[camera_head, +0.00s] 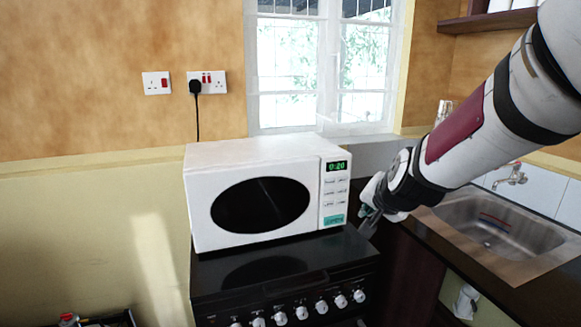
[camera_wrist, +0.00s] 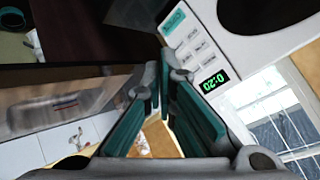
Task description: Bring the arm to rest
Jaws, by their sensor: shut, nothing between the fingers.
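My gripper (camera_head: 369,222) is at the end of my arm, which reaches in from the upper right in the head view. It hangs in front of the right end of the white microwave (camera_head: 228,157), close to its control panel; I cannot tell whether it touches. In the wrist view the green-padded fingers of my gripper (camera_wrist: 163,76) come together at their tips, with nothing between them. The microwave panel (camera_wrist: 197,50) fills the upper right there, its display reading 0:20. The microwave door is shut.
The microwave stands on a black stove (camera_head: 290,278) with several knobs. A counter with a steel sink (camera_head: 490,232) and tap (camera_head: 507,175) lies right, under my arm. A window (camera_head: 322,70) is behind. A black plug (camera_head: 195,87) and cord hang on the wall. Open space is left.

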